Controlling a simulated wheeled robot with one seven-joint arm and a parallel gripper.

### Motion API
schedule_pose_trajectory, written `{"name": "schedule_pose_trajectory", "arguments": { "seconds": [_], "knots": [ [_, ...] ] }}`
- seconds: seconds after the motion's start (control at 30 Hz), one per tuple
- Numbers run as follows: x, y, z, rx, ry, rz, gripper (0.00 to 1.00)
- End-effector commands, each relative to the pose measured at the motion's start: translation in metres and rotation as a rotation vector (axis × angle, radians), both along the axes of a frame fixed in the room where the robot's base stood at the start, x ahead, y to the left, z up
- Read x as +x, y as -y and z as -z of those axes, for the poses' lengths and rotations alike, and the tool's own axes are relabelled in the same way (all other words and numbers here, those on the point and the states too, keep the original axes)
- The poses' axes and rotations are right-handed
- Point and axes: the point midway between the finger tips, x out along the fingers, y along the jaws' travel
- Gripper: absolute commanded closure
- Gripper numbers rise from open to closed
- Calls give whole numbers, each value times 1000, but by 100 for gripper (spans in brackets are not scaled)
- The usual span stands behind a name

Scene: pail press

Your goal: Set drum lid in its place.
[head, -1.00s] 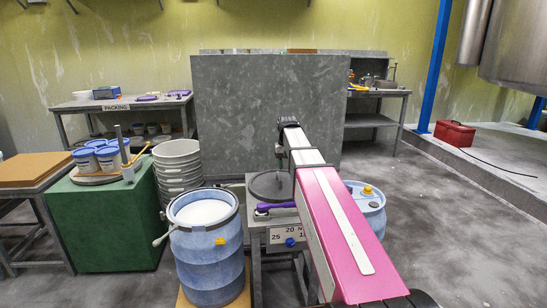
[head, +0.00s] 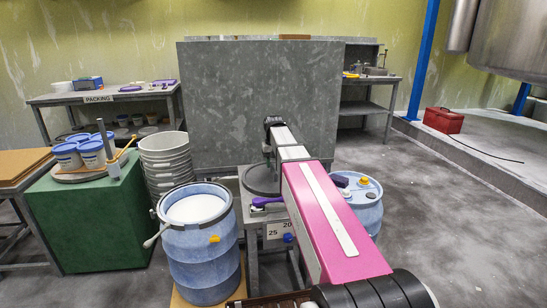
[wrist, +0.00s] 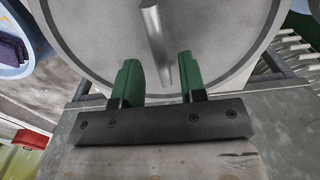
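A grey round disc, which looks like the drum lid (head: 258,183), lies on a small metal stand, partly hidden behind my arm. In the wrist view the disc (wrist: 220,45) fills the upper part, with a metal bar handle (wrist: 155,40) across its middle. My gripper (wrist: 163,78) has two green fingers, open and apart, over the disc. The handle's near end shows between the fingertips; I cannot tell whether they touch it. In the head view my gripper is mostly hidden by my arm. An open blue drum (head: 199,245) with white contents stands left of the stand.
A closed blue drum (head: 366,210) stands right of my arm. A tool with a purple handle (head: 262,202) lies on the stand's front edge. Stacked grey pails (head: 165,165) and a green cabinet (head: 95,225) stand left. A large grey panel (head: 255,90) rises behind.

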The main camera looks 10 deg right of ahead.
Motion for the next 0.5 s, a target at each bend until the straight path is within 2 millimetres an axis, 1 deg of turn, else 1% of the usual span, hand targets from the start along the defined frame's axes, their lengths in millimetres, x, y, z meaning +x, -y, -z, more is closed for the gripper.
{"name": "schedule_pose_trajectory", "arguments": {
  "seconds": [0.03, 0.13, 0.17, 0.2, 0.27, 0.3, 0.5],
  "knots": [
    [0, 0, 8, 0, -2, 0, 62],
    [0, 0, 20, 0, -2, 0, 62],
    [0, 0, 21, 0, -1, 0, 65],
    [0, 0, 20, 0, 0, 0, 78],
    [0, 0, 19, 0, 0, 0, 98],
    [0, 0, 19, 0, 0, 0, 100],
    [0, 0, 18, 0, 0, 0, 100]
  ]
}}
